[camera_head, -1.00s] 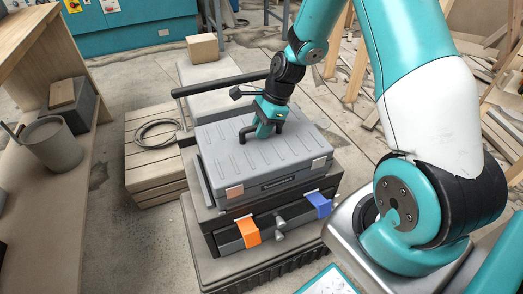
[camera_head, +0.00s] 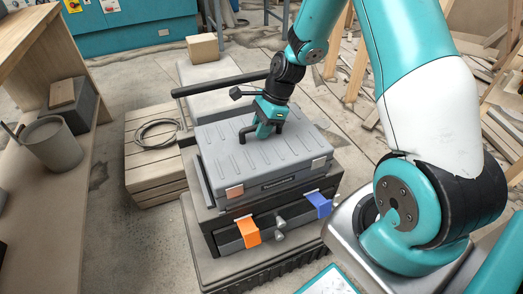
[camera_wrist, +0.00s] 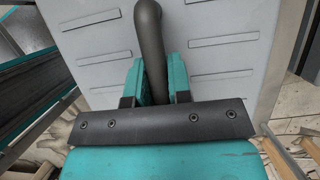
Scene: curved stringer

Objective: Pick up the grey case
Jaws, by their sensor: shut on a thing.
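The grey case (camera_head: 220,163) lies flat on top of a dark toolbox (camera_head: 208,217) with an orange latch and a blue latch. The case has a ribbed lid, two pale clasps at its front and a dark handle (camera_head: 247,134) on top. My gripper (camera_head: 262,136) is above the lid, shut on this handle. In the wrist view, the handle (camera_wrist: 150,45) passes between the two teal fingers (camera_wrist: 153,80), with the ribbed lid (camera_wrist: 220,60) behind. The case appears to rest on the toolbox; I cannot tell any gap.
A dark bar (camera_head: 220,84) runs behind the case. A slatted wooden crate (camera_head: 150,165) with a coiled cable stands at left. A workbench (camera_head: 55,215) with a grey bucket (camera_head: 53,145) is further left. Timber scraps lie at the right. Floor shows between bench and crate.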

